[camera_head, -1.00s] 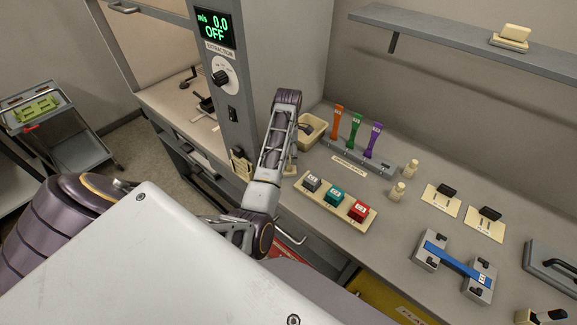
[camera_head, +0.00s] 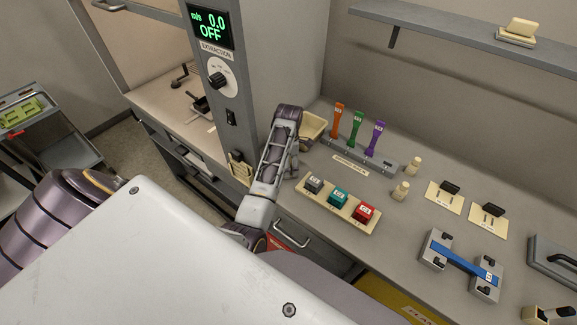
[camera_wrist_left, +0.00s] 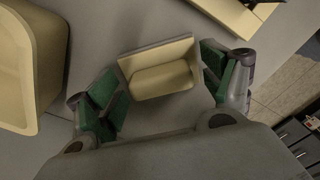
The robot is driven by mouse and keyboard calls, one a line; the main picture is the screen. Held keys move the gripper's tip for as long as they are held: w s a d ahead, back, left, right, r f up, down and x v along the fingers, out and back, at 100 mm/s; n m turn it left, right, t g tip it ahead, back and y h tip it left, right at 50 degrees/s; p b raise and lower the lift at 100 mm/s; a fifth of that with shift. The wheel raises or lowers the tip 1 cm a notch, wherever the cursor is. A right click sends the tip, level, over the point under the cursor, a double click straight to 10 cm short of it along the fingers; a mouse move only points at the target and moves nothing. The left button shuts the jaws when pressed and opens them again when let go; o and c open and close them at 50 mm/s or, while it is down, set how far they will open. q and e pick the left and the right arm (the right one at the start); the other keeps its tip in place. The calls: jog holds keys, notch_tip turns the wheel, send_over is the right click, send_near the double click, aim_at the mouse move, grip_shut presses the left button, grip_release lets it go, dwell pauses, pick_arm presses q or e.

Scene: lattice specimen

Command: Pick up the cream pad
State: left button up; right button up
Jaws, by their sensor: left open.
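A cream pad (camera_wrist_left: 162,78) with a thin grey edge shows in the left wrist view, between the spread green-lined fingers of my left gripper (camera_wrist_left: 158,64). The gripper is open, with a finger on either side of the pad. I cannot tell whether either finger touches it. In the head view my left gripper (camera_head: 306,140) is mostly hidden behind its own wrist, beside the cream bin (camera_head: 314,124). The pad between the fingers is hidden there. Another cream block (camera_head: 521,26) lies on the wall shelf. My right gripper is not in view.
The cream bin also fills the left of the wrist view (camera_wrist_left: 52,60). The grey control post (camera_head: 258,60) rises close to my arm.

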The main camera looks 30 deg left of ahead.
pick_arm(q)
jog(key=shift+r, duration=0.1)
jog(key=shift+c, duration=1.3)
jog(key=c, duration=0.7)
jog(key=shift+c, duration=0.7)
jog(key=shift+r, duration=0.1)
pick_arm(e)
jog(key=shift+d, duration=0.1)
